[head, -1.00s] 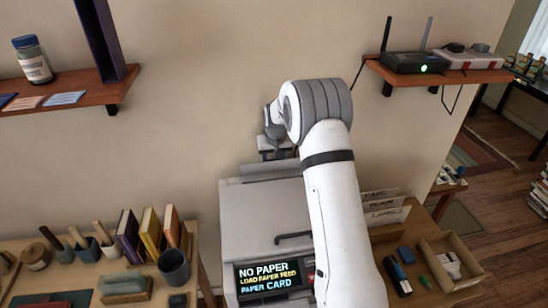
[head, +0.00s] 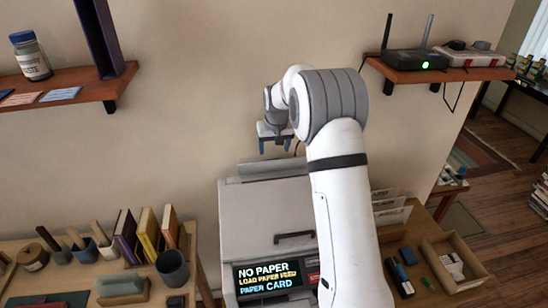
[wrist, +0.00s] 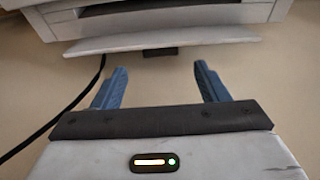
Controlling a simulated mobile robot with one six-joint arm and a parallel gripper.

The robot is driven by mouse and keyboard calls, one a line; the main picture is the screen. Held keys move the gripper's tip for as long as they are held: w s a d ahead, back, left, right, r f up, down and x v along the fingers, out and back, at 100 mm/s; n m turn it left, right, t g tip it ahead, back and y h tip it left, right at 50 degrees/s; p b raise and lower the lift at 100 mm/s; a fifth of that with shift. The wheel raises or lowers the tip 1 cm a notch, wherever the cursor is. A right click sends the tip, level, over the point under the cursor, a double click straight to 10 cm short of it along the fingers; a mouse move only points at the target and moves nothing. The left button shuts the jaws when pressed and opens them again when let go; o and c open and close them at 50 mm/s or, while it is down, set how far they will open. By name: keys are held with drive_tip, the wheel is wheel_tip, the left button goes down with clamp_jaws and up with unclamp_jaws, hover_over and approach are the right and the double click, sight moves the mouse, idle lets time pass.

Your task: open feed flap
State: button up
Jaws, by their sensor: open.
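My gripper (head: 275,150) is above the back of the printer, fingers down. In the wrist view my gripper (wrist: 160,70) is open and empty, with the tab ahead between the fingertips, apart from them.
The wall is close behind my gripper. A shelf with a router (head: 414,61) is at upper right. Another shelf (head: 118,82) is at upper left. A black cable (wrist: 75,108) hangs left of the fingers. My arm hides the printer's right side.

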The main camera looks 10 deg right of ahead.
drive_tip(key=shift+v, duration=1.05)
drive_tip(key=shift+c, duration=0.4)
